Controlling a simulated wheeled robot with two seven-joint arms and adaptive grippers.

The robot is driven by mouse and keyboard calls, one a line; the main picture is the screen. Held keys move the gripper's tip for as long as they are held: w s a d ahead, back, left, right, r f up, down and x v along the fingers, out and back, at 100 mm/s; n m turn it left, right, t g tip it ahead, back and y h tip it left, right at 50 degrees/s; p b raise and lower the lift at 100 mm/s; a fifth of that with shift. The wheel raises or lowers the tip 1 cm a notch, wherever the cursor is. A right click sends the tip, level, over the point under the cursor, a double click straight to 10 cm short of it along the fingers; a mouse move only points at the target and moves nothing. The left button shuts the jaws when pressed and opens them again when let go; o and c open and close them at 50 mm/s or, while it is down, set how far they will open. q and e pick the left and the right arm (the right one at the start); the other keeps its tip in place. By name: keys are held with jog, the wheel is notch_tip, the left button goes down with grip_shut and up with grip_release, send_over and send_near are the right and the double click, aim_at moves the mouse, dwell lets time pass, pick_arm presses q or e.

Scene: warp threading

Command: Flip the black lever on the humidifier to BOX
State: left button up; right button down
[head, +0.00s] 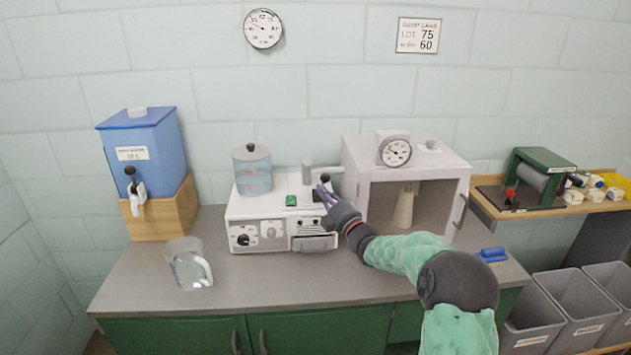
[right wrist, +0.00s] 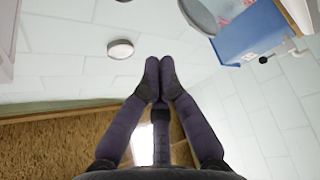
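The humidifier (head: 262,209) is a white box on the counter with a clear water jar (head: 252,173), a green button (head: 291,201) and front dials. A black lever (head: 325,178) with a round knob stands at the back right of its top. My right gripper (head: 323,193) reaches in from the right, its fingertips right at the lever. I cannot tell whether they touch it. In the right wrist view, the two fingertips (right wrist: 159,76) are together with nothing visible between them. The lever's base is partly hidden behind the fingers. My left gripper is not in view.
A white cabinet with an open front (head: 366,205) stands just right of the humidifier. A blue water tank (head: 162,166) on a wooden stand and a pitcher (head: 188,265) are at left. A blue object (head: 493,254) lies at right. The front counter is clear.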

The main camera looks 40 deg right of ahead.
jog(key=shift+v, duration=1.2)
jog(key=shift+f, duration=0.1)
